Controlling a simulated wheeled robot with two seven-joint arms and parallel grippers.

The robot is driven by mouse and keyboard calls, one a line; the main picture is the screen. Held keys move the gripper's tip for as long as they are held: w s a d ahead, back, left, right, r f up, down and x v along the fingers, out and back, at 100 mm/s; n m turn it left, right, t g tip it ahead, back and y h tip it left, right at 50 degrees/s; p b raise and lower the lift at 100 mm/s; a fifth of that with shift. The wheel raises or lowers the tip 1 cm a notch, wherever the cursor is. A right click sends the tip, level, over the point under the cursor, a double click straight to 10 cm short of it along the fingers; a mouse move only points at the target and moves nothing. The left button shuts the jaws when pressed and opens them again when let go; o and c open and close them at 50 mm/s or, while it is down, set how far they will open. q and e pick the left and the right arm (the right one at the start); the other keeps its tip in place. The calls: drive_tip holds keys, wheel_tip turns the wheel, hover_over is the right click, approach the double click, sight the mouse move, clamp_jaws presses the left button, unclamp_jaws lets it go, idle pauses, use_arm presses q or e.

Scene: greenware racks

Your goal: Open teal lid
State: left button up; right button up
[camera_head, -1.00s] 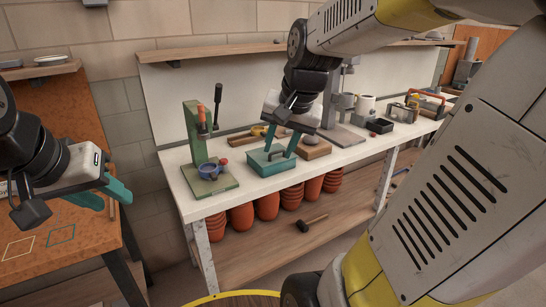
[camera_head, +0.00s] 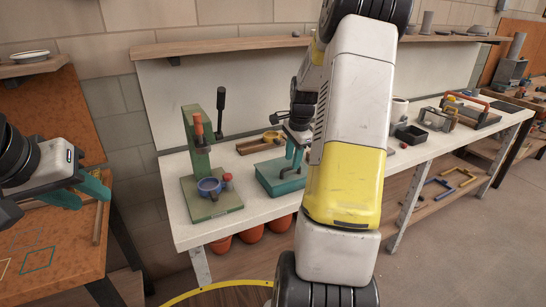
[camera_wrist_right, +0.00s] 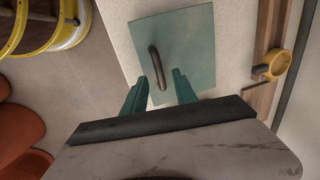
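A teal box with a flat teal lid (camera_head: 268,174) stands on the white bench and is partly hidden by my right arm. In the right wrist view the lid (camera_wrist_right: 195,45) carries a dark bar handle (camera_wrist_right: 158,66). My right gripper (camera_head: 291,166) points down above the lid. I cannot tell any contact. My left gripper (camera_head: 94,196) is open and empty, over the orange-brown table at left.
Red-brown pots (camera_head: 250,234) are below.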

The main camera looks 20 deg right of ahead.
drive_tip(key=shift+w+f, duration=0.25)
drive_tip(key=shift+f, duration=1)
clamp_jaws()
idle(0.5)
